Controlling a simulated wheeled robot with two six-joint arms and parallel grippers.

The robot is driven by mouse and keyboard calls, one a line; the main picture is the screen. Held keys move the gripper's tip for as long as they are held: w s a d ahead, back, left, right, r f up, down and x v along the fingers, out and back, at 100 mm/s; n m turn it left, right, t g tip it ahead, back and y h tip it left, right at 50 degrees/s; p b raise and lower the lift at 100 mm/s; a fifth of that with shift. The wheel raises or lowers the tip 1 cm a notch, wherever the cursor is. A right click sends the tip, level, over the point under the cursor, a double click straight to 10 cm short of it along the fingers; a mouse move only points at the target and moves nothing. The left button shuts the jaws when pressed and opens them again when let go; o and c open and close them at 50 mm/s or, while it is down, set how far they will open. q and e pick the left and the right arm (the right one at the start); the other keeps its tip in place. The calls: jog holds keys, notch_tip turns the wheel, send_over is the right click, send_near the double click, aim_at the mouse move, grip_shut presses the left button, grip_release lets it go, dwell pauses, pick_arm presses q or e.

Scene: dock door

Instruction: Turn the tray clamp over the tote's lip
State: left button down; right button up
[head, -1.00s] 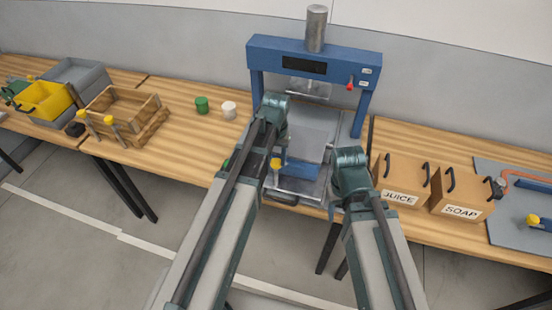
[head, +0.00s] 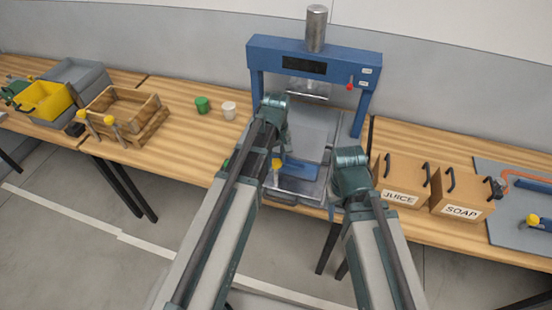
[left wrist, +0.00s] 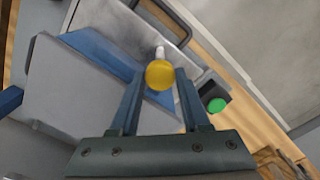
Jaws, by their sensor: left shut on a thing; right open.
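The tray clamp's yellow knob (head: 276,163) stands on a short pale stem at the near left of the metal tray (head: 294,188), under the blue press. In the left wrist view the knob (left wrist: 160,74) sits between the two fingers of my left gripper (left wrist: 162,82), which is shut on it. In the head view my left gripper (head: 275,148) is largely hidden by its own wrist. A grey box-like body (left wrist: 75,98), seemingly the tote, lies beside a blue strip (left wrist: 103,54); its lip against the clamp is unclear. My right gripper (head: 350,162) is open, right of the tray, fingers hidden.
The blue press frame (head: 256,85) rises around the tray. Juice (head: 398,177) and soap (head: 461,195) boxes stand to the right.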

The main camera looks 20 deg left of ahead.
aim_at(276, 162)
dwell(0.4)
pick_arm(q)
jog(key=shift+c, duration=1.9)
grip_release()
jog(key=shift+r, duration=0.15)
notch_tip(276, 162, up, 14)
jog(key=p, duration=1.3)
jog(key=shift+f+p, duration=0.25)
jog(key=shift+p, duration=0.15)
